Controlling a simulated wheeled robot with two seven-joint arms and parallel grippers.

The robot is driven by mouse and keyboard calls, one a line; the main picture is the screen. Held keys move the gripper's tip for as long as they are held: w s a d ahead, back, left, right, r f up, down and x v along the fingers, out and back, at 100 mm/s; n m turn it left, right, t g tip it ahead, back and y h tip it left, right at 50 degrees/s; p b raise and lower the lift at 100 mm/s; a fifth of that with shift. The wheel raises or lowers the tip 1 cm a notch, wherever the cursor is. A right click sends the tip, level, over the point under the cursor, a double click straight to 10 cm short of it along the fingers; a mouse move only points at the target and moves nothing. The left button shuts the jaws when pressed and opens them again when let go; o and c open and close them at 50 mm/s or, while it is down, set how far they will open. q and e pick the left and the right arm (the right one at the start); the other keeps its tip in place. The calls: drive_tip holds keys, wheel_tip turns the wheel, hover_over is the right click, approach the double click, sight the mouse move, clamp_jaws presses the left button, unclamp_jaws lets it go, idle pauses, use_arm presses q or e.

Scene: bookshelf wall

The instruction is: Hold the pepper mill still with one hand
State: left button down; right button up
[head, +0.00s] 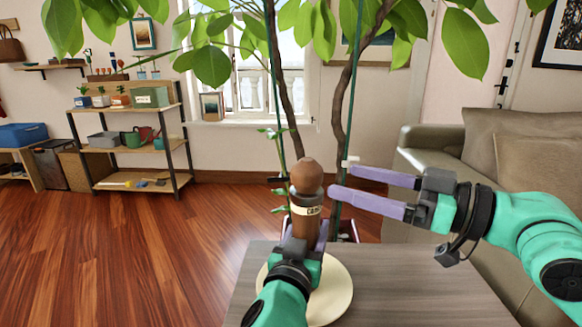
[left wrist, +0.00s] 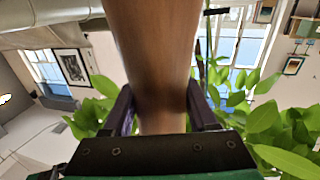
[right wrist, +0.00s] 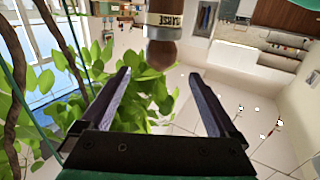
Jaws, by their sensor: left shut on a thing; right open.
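The brown wooden pepper mill (head: 306,203) stands upright over a round cream plate (head: 338,290) on the table, with a round knob on top and a pale label band. My left gripper (head: 306,232) is shut on its lower body; in the left wrist view the mill (left wrist: 153,60) fills the space between the fingers (left wrist: 160,105). My right gripper (head: 340,180) is open and empty, its fingers just right of the mill's top. In the right wrist view the mill's top (right wrist: 162,45) shows beyond the open fingers (right wrist: 160,80). The mill's base is hidden by my left gripper.
The grey wood table (head: 400,285) has free room to the right of the plate. A leafy potted plant (head: 345,110) stands just behind the table. A grey-beige sofa (head: 430,150) is at the right, and a shelf rack (head: 130,150) stands far left.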

sight(307, 175)
drive_tip(key=x, duration=1.2)
drive_tip(key=shift+s+f, duration=0.1)
drive_tip(key=shift+f, duration=0.05)
drive_tip(key=c, duration=1.4)
